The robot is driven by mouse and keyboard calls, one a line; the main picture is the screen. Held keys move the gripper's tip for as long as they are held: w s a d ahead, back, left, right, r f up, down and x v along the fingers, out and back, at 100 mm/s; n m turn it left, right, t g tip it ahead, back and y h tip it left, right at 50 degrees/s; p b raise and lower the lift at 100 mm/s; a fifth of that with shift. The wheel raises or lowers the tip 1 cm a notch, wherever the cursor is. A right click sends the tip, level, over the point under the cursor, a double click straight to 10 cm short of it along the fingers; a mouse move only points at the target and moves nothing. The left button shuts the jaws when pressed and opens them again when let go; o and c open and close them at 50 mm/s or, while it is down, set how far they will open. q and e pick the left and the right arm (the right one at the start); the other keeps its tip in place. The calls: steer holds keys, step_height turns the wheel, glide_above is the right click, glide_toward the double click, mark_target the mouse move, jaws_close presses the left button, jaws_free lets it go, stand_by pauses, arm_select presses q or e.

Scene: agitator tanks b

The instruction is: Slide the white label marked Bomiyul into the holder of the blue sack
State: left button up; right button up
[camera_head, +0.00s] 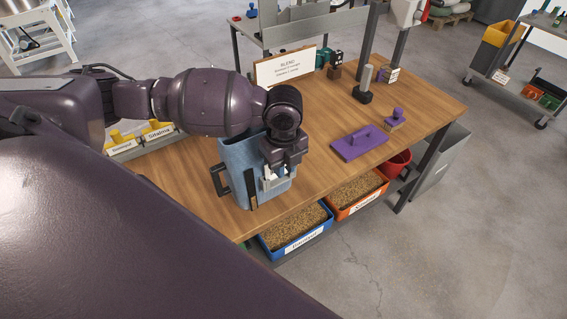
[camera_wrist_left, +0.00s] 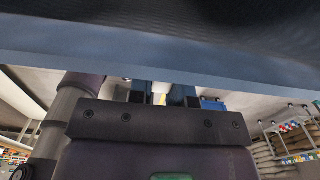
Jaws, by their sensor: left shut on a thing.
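The blue sack (camera_head: 237,158) stands upright on the wooden table, with a dark handle on its left side and a dark upright strip (camera_head: 251,188) on its front. My left gripper (camera_head: 273,172) points down at the sack's front right side. It is shut on a small white piece (camera_head: 278,184), seemingly the white label; its writing cannot be read here. The gripper covers part of the sack's front, so I cannot tell whether the piece is in the holder. In the left wrist view, the fingers (camera_wrist_left: 163,96) show under a pale blue band (camera_wrist_left: 150,55). My right gripper is not in view.
The wooden table (camera_head: 320,180) bears a purple block (camera_head: 359,146), a small purple stamp (camera_head: 395,120), a dark-based post (camera_head: 363,88) and a sign (camera_head: 286,67). Yellow-topped labelled pieces (camera_head: 122,143) stand at left. Grain-filled blue (camera_head: 297,240) and orange (camera_head: 360,202) bins sit below.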

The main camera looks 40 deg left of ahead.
arm_select(q)
steer(key=shift+f, duration=0.8)
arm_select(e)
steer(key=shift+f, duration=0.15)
arm_select(q)
steer(key=o, duration=0.8)
step_height(320, 180, up, 4)
steer(key=shift+r, duration=0.1)
step_height(320, 180, up, 5)
steer(key=shift+r+b, duration=0.2)
steer(key=shift+b, duration=0.1)
steer(key=shift+r, duration=0.65)
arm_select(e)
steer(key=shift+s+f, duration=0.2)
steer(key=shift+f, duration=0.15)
